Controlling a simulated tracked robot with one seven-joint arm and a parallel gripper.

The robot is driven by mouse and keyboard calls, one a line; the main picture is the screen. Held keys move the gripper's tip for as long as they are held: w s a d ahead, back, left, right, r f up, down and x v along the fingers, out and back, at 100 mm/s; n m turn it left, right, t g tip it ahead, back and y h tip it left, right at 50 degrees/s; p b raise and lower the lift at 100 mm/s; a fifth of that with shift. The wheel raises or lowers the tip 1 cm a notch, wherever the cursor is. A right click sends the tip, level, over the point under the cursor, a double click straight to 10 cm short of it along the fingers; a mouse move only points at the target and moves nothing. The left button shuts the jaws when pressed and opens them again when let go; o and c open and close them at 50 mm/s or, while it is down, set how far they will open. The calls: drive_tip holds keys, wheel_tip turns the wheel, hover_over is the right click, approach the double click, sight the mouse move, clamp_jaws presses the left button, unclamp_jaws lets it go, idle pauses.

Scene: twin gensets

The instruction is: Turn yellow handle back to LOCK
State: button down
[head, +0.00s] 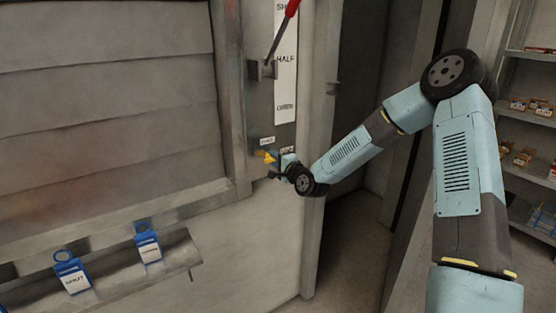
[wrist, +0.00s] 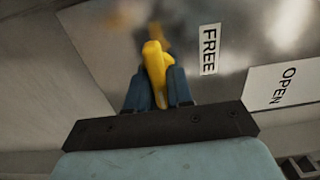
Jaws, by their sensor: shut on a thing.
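The yellow handle (head: 266,156) sits on a grey metal plate on the wall, below the red-handled lever. In the wrist view the yellow handle (wrist: 156,70) stands between the two blue fingers of my gripper (wrist: 157,88), which is shut on it. A white label reading FREE (wrist: 209,50) is just right of the handle in the wrist view. A label reading OPEN (wrist: 284,84) is farther right. No LOCK label is readable in either view. In the head view my gripper (head: 279,168) is small and its fingers are hard to make out.
A red-handled lever (head: 284,30) rises above, beside a white strip marked HALF (head: 286,60). Two blue tags (head: 72,272) and (head: 147,243) hang on a ledge at lower left, one reading SHUT. Shelves with boxes (head: 528,105) stand at right. An open doorway lies behind my arm.

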drive_tip(key=shift+w+d+f, duration=0.1)
drive_tip(key=shift+d+f, duration=0.1)
drive_tip(key=shift+d, duration=0.05)
drive_tip(key=c, duration=1.3)
unclamp_jaws()
drive_tip(key=shift+o, duration=1)
drive_tip(key=shift+a, duration=0.15)
drive_tip(key=shift+r, duration=0.1)
drive_tip(key=v, duration=1.3)
drive_tip(key=shift+s+d, duration=0.3)
